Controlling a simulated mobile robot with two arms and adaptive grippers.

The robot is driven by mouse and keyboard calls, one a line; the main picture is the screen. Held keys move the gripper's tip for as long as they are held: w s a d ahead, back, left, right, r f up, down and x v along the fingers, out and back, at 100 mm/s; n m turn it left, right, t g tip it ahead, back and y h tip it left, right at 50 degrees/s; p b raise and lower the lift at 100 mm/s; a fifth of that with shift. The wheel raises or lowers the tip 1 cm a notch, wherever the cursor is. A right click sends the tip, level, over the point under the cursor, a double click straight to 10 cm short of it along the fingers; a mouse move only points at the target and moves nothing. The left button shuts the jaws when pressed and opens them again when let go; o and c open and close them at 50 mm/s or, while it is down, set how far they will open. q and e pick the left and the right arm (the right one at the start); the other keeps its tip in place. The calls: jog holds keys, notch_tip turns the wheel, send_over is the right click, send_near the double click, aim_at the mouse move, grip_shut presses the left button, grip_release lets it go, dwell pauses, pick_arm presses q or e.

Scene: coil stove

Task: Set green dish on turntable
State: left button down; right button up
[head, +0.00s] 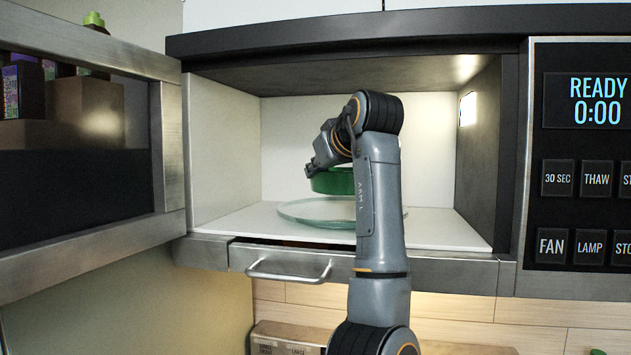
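The green dish (332,183) is inside the open microwave, partly hidden behind my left arm. My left gripper (311,168) is at the dish's upper left rim and appears shut on it, though the fingers are small and partly covered. The glass turntable (300,213) lies on the white microwave floor. The dish's lower edge shows at about the turntable's far edge, and it seems to be held a little above the glass. My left arm covers the turntable's right part. My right gripper is not in view.
The microwave (220,207) has side walls and a low ceiling around my arm. Its open door (160,150) stands at the left. A control panel (585,150) reading READY 0:00 is at the right. A drawer handle (290,272) juts out below the opening.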

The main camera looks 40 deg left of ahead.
pick_arm(q)
jog(key=shift+a+f, duration=0.2)
jog(key=shift+f, duration=0.05)
notch_tip(320, 180, down, 3)
jog(key=shift+w+a+r+p, duration=0.1)
jog(key=shift+r+p, duration=0.05)
jog(key=shift+p, duration=0.9)
jog(key=shift+f, duration=0.25)
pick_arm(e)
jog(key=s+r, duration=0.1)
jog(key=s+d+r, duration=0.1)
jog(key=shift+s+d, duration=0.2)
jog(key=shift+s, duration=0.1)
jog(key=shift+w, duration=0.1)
pick_arm(q)
jog(key=c, duration=1.5)
grip_release()
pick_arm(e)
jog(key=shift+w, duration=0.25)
pick_arm(q)
jog(key=b+v, duration=0.5)
jog(key=v, duration=0.6)
jog(key=shift+f+b, duration=0.15)
jog(key=shift+b, duration=0.15)
jog(key=shift+s+d+r, duration=0.3)
jog(key=shift+d, duration=0.2)
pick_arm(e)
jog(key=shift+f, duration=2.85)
